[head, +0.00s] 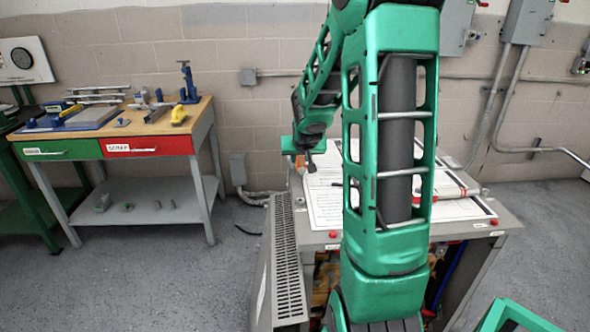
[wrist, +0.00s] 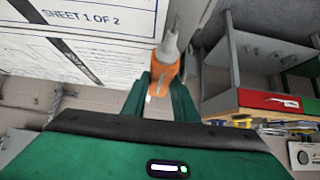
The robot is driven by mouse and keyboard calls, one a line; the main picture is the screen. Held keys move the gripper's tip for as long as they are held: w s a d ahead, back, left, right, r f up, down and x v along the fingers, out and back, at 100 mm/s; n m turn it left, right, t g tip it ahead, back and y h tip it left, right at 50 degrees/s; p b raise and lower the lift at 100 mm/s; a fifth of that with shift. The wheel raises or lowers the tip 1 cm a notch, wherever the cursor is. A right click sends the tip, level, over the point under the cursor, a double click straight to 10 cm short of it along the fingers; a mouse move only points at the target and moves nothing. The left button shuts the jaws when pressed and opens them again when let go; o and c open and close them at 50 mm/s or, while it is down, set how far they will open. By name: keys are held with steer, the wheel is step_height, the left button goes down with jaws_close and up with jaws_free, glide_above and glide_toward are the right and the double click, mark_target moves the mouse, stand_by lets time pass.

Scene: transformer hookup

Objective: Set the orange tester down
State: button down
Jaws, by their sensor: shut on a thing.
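The orange tester (wrist: 165,79) shows in the wrist view as an orange body with a grey tapered end. My gripper (wrist: 161,98) is shut on it, with the green fingers on both sides of the orange body. In the head view my gripper (head: 303,145) is at the left edge of the transformer cabinet's top, beside the printed sheets.
The grey cabinet (head: 462,228) bears large printed sheets (head: 325,208); my arm hides part of its top. A vented grey panel (head: 287,262) leans at its left. A wooden-topped workbench (head: 140,124) at the left holds a yellow tool (head: 179,116), a blue vise (head: 188,85) and other tools.

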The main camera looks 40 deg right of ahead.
steer(key=shift+f, duration=1.8)
steer(key=c, duration=1.7)
jaws_free()
steer(key=shift+s, duration=0.1)
steer(key=shift+f, duration=0.1)
steer(key=shift+s, duration=0.1)
